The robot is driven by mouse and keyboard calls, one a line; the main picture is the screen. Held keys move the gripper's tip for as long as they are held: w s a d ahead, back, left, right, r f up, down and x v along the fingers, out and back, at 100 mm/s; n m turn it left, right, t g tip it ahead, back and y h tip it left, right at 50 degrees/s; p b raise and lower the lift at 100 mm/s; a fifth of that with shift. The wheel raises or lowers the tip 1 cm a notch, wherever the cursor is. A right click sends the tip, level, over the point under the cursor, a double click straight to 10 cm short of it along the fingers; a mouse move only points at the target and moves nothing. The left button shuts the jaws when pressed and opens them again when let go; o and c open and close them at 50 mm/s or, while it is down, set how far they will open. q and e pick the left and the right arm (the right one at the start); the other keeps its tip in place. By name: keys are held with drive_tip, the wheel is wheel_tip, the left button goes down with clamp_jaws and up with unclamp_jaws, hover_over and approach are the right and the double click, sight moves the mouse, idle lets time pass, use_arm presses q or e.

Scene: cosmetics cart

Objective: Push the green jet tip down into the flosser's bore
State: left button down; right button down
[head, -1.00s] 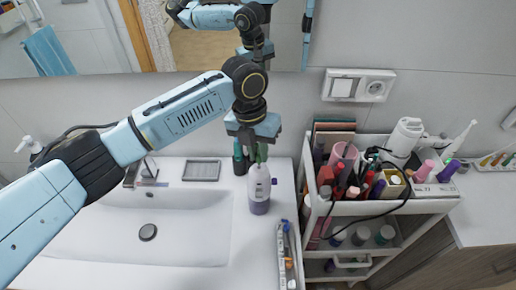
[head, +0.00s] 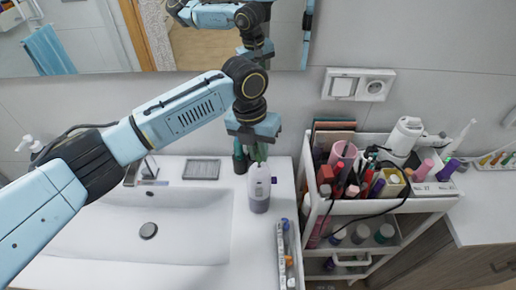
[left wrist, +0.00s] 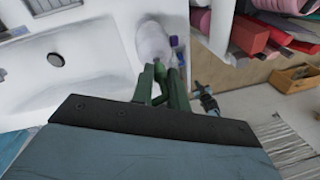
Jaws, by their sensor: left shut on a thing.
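The flosser (head: 259,190) is a pale bottle-shaped body with a small purple button, standing upright on the counter right of the basin. It shows partly in the left wrist view (left wrist: 152,42). My left gripper (head: 259,158) points down directly over its top and is shut. Green shows at the fingertips, at the flosser's top, where the green jet tip is held. In the left wrist view the green fingers (left wrist: 160,76) meet close beside the flosser's top. The tip and bore are mostly hidden, so I cannot tell how deep the tip sits. My right gripper is not in view.
A dark green bottle (head: 240,160) stands just behind and left of the flosser. A white cart (head: 376,207) full of cosmetics stands to the right. The basin (head: 180,225) is empty on the left; a mirror hangs behind.

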use_arm(q)
drive_tip(key=shift+f+b, duration=0.65)
drive_tip(key=shift+f, duration=0.6)
drive_tip(key=c, duration=1.3)
unclamp_jaws()
wheel_tip(320, 180, up, 13)
drive_tip(key=a+b, duration=0.1)
drive_tip(key=b, duration=0.1)
drive_tip(key=shift+w+a+r, duration=0.15)
drive_tip(key=shift+w+a, duration=0.15)
drive_tip(key=shift+a, duration=0.1)
